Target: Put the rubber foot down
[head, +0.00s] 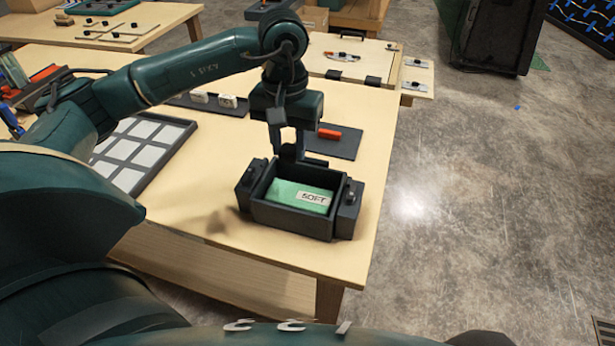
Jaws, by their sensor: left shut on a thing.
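My left gripper (287,148) points down just behind the dark open box (290,219), at its back wall. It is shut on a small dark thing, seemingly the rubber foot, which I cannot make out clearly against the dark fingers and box. A green pad with a white label reading "SOFT" (314,198) lies inside the box. I cannot tell whether the held thing touches the box. My right gripper is not in view.
A dark mat with a red block (329,134) lies behind the box. A grey tray with pale square compartments (143,152) is at left. Two small white pieces (227,101) sit on a dark strip farther back. The wooden table (364,190) is bare around the box's front.

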